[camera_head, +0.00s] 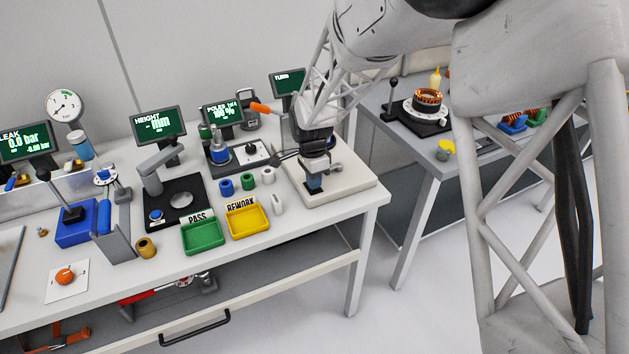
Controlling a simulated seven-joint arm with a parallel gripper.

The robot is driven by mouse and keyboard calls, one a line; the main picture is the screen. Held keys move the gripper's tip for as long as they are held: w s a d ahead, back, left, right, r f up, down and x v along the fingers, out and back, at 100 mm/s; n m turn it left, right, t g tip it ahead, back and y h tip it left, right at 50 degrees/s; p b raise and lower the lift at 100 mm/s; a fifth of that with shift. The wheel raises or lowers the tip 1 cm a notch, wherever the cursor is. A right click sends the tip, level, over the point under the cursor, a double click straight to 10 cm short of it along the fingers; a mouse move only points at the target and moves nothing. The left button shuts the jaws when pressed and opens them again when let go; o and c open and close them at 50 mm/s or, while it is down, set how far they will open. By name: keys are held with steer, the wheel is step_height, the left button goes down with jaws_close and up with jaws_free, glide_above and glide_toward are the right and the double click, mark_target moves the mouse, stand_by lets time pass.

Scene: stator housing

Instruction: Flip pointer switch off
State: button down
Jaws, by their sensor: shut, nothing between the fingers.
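A small black knob (252,149) sits on a light plate on the black base of the POLES tester; it looks like a pointer switch, but its setting is too small to read. An orange rotary knob (65,275) on a white marked card lies at the front left of the bench, far from my gripper.
Blue, green and white rings (268,175) lie in front, near the green tray (203,251) and yellow tray (232,230). The POLES screen (222,114) stands behind.

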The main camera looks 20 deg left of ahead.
steer(key=shift+w+a+f, duration=0.3)
steer(key=shift+a+f, duration=0.05)
steer(key=shift+f, duration=0.25)
steer(key=shift+w+a+r, duration=0.1)
steer(key=shift+a, duration=0.05)
steer(key=shift+r, duration=0.45)
step_height(320, 180, up, 14)
steer(key=shift+w+a, duration=0.3)
steer(key=shift+w, duration=0.1)
steer(key=shift+a, duration=0.1)
steer(key=shift+w+a+f+g+h, duration=0.15)
steer(key=shift+w+a+g+h, duration=0.45)
steer(key=shift+a, duration=0.1)
steer(key=shift+w+a+f+g+h, duration=0.15)
steer(key=shift+w+a+g+h, duration=0.4)
steer(key=shift+a+g+h, duration=0.1)
steer(key=shift+f, duration=0.1)
